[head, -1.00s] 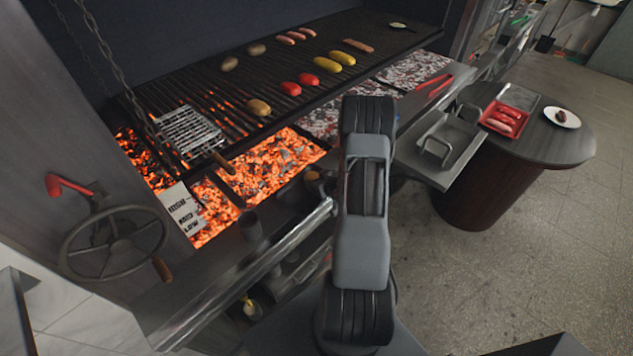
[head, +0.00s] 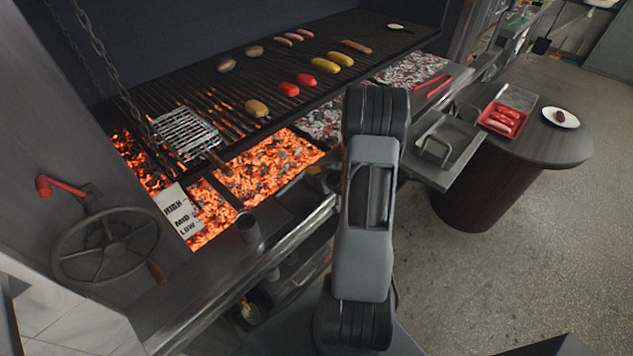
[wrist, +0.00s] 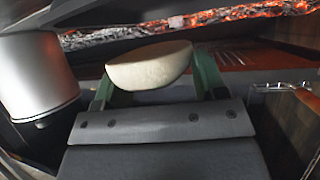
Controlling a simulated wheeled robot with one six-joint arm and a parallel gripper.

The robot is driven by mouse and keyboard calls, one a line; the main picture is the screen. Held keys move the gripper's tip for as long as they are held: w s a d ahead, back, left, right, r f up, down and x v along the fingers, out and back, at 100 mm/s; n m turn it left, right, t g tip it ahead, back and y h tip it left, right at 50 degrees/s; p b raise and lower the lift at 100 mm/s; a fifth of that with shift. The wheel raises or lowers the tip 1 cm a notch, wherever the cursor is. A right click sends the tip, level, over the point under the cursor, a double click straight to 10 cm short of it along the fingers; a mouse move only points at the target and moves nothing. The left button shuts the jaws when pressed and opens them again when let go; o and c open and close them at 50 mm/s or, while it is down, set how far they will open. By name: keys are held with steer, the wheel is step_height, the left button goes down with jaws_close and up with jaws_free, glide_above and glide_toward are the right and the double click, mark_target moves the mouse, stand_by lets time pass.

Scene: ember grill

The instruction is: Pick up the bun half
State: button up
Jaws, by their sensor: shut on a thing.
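The bun half (wrist: 150,66) is pale and rounded, with its flat edge up, in the wrist view. My gripper (wrist: 155,76) is shut on it, with one green finger at each side of the bun. The bun hides part of the fingertips. In the head view my own arm stands in the middle, and I cannot make out the gripper or the held bun there.
The grill grate (head: 225,92) holds sausages, peppers and potatoes above glowing coals (head: 265,165). A metal cup (head: 248,227) stands on the front ledge; a grey metal cylinder (wrist: 38,75) is close left in the wrist view. A round side table (head: 560,145) is at right.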

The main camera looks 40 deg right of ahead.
steer(key=s+r, duration=0.1)
steer(key=r, duration=0.1)
steer(key=s+d+r, duration=0.1)
steer(key=s+r, duration=0.1)
steer(key=shift+s+r, duration=0.15)
steer(key=shift+s, duration=0.05)
steer(key=d+v, duration=0.1)
steer(key=v, duration=0.7)
steer(key=shift+s+d+f, duration=0.15)
steer(key=shift+d+f, duration=0.05)
steer(key=shift+f, duration=0.05)
steer(key=shift+v, duration=0.9)
